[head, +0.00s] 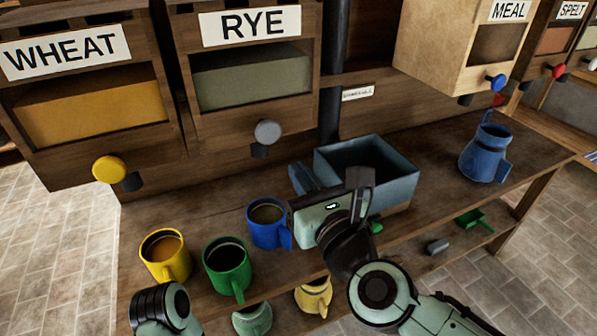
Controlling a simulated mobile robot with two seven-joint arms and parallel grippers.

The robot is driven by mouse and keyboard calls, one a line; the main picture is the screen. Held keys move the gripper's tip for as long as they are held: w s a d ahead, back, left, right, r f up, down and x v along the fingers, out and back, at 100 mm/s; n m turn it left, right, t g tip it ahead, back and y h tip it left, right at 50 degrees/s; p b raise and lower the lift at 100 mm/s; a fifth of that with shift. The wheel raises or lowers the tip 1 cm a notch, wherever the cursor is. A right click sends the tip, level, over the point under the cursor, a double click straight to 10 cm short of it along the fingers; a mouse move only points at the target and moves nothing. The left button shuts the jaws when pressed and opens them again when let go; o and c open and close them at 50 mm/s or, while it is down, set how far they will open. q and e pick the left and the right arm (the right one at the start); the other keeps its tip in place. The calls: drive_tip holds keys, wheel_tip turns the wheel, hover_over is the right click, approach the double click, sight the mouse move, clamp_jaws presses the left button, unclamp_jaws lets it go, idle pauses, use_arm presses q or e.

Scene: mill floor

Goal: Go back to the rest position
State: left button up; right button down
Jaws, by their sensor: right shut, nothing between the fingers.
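My right gripper (358,179) is shut and empty. It is in front of the blue-grey open bin (398,188) on the bench and hides part of it; I cannot tell whether they touch. My right arm comes in from the bottom right. Part of my left arm shows at the bottom left, but its gripper is out of view.
Yellow (166,257), green (228,268) and blue (267,222) mugs stand on the wooden bench (205,205). A blue jug (485,152) stands at right. Wheat (92,105) and rye (250,75) hoppers overhang the bench. More mugs and a green scoop (474,220) sit lower.

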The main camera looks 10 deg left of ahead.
drive_tip(key=w+d+f+n+g+h+p, duration=0.1)
drive_tip(key=w+d+f+n+g+h, duration=0.15)
drive_tip(key=f, duration=0.85)
drive_tip(key=w+d+f+n+g+h+p, duration=0.15)
drive_tip(key=w+f+n, duration=0.25)
drive_tip(key=f, duration=0.8)
drive_tip(key=s+d+f+n+g+h+p, duration=0.1)
drive_tip(key=d+f+n+g, duration=0.15)
drive_tip(key=f, duration=0.65)
drive_tip(key=s+d+f+n+g+h, duration=0.1)
drive_tip(key=s+d+f+n, duration=0.2)
drive_tip(key=f, duration=0.6)
drive_tip(key=s+d+f+n+g+p, duration=0.15)
drive_tip(key=s+d+f+n, duration=0.3)
drive_tip(key=f, duration=0.45)
use_arm(q)
wheel_tip(320, 180, up, 7)
drive_tip(key=w+p, duration=0.2)
drive_tip(key=shift+w+r, duration=0.2)
drive_tip(key=shift+w, duration=0.1)
use_arm(e)
drive_tip(key=s+d+f+n+g, duration=0.2)
drive_tip(key=s+f+n+g, duration=0.1)
drive_tip(key=s, duration=0.8)
drive_tip(key=s+d+f+n+g, duration=0.3)
drive_tip(key=s+f, duration=0.5)
drive_tip(key=s, duration=0.4)
drive_tip(key=n+g, duration=0.1)
drive_tip(key=n, duration=0.1)
drive_tip(key=shift+n, duration=0.35)
